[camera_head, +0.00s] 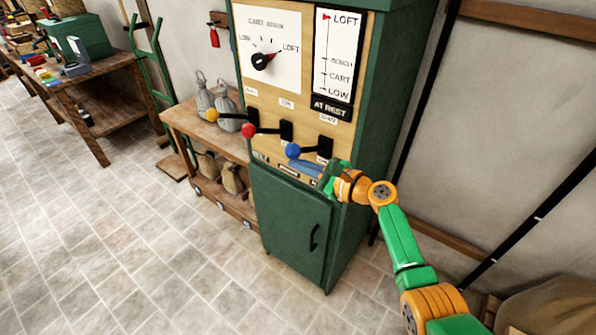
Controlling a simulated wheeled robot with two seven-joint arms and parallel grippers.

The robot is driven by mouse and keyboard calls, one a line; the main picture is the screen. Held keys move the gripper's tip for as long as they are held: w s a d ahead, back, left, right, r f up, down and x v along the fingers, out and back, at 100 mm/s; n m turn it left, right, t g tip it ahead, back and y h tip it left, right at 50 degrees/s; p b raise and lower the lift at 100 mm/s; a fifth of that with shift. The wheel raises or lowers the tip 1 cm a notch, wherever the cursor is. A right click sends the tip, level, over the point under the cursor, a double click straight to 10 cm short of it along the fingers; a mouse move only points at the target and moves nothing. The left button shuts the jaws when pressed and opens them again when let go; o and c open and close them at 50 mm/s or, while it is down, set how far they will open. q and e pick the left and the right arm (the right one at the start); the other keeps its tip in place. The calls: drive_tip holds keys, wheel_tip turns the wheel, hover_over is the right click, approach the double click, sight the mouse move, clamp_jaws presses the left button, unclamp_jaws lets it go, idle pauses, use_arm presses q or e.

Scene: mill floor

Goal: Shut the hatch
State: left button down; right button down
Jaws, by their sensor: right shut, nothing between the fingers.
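A green machine cabinet (385,90) stands in front of me with a wooden control panel. Three levers stick out from it, with a yellow knob (212,115), a red knob (249,130) and a blue knob (293,151). The label above the blue-knobbed lever is too small to read surely. Below, a green door (285,222) with a black handle (315,237) looks closed. No part is readably marked as the hatch. My right gripper (301,166) is shut and empty, just below the blue knob; contact is unclear. My left gripper is out of view.
The tiled floor (130,240) at left is clear.

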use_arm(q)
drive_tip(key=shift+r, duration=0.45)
use_arm(e)
drive_tip(key=shift+w+d+r, duration=0.15)
drive_tip(key=shift+r, duration=0.45)
use_arm(q)
drive_tip(key=shift+p, duration=0.3)
use_arm(e)
drive_tip(key=shift+w+r, duration=0.1)
drive_tip(key=shift+r, duration=0.1)
